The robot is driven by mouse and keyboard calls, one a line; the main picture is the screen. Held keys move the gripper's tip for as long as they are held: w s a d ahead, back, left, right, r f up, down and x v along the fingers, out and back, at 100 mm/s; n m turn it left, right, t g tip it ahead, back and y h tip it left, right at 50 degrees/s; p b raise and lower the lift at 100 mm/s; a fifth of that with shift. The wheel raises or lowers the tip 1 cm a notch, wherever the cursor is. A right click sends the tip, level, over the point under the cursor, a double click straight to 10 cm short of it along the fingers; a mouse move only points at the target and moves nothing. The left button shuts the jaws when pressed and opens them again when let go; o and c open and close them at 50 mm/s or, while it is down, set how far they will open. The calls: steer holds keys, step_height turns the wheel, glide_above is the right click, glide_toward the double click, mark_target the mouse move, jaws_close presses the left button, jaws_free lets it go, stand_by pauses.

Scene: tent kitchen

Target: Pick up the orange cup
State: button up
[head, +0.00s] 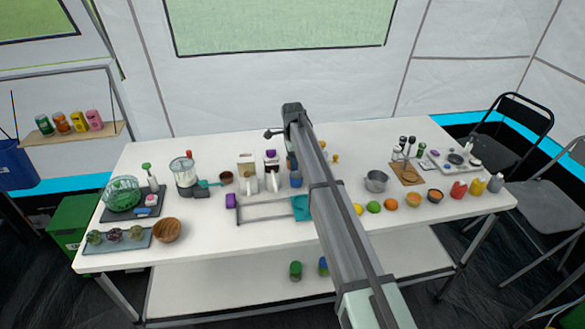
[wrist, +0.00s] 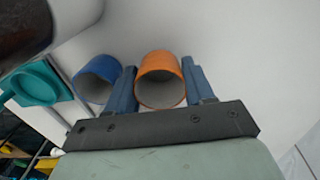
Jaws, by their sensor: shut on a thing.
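The orange cup (wrist: 158,60) is between the two blue fingers of my gripper (wrist: 162,82) in the wrist view. The fingers are shut on its sides, and its open mouth faces the camera. A blue cup (wrist: 97,80) is just left of the left finger. In the head view my arm crosses the middle of the table, and I cannot make out the orange cup or my gripper there.
The white table (head: 345,148) is crowded. A teal item (head: 301,207) sits by a wire rack left of my arm; a metal pot (head: 376,181) and several fruits, including a lime (head: 374,207), stand to its right. A wooden bowl (head: 167,230) is at front left.

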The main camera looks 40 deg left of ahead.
steer(key=shift+r, duration=3.5)
